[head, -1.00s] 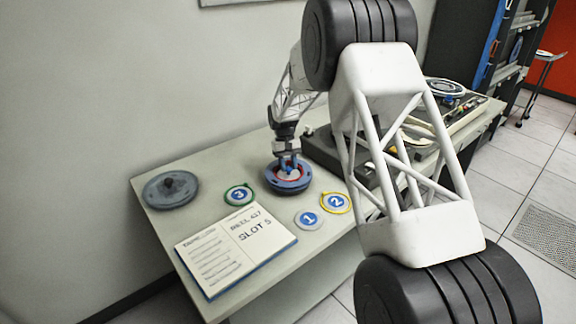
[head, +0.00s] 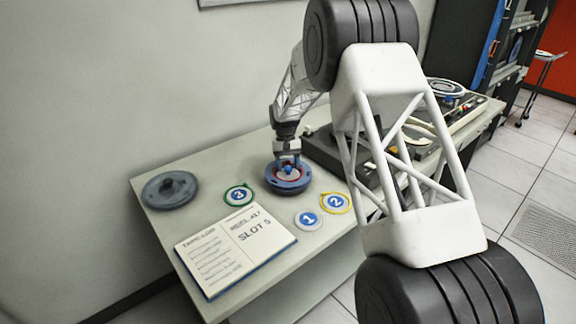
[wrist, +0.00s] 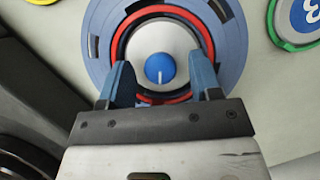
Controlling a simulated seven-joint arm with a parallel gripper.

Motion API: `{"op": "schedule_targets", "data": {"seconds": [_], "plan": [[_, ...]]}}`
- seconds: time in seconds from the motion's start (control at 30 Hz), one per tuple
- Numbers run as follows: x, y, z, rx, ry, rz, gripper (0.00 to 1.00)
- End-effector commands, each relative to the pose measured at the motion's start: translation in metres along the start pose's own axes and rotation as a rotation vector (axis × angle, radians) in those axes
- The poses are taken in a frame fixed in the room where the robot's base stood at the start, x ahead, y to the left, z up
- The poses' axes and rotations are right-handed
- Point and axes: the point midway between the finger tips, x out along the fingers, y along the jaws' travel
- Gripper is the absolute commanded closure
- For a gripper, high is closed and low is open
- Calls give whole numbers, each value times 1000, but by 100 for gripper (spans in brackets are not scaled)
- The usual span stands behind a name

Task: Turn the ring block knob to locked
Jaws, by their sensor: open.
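The ring block (head: 287,183) is a round blue-grey piece on the table, with a red ring and a pale centre. In the wrist view the ring block (wrist: 238,40) fills the upper middle. Its knob (wrist: 160,68) is a small blue disc with a white line pointing down toward my gripper. My gripper (wrist: 162,82) is open, with one blue finger on each side of the knob and gaps between. In the head view my gripper (head: 288,160) is straight above the ring block. Whether the fingers touch the pale centre cannot be told.
An open book (head: 237,250) reading SLOT 5 lies in front. Tags marked 1 (head: 308,219), 2 (head: 336,202) and 3 (head: 238,194) lie around the block. A grey lid (head: 170,190) is at the left, and a dark machine (head: 330,150) stands close on the right.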

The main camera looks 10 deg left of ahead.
Motion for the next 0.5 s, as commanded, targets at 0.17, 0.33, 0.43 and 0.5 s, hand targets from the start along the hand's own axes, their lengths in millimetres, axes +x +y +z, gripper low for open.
{"op": "schedule_targets", "data": {"seconds": [0.17,0.33,0.43,0.5], "plan": [[-1,0,0,0,0,0,42],[-8,0,0,0,1,0,42],[-17,0,0,0,3,0,42],[-25,0,0,0,2,0,42]]}}
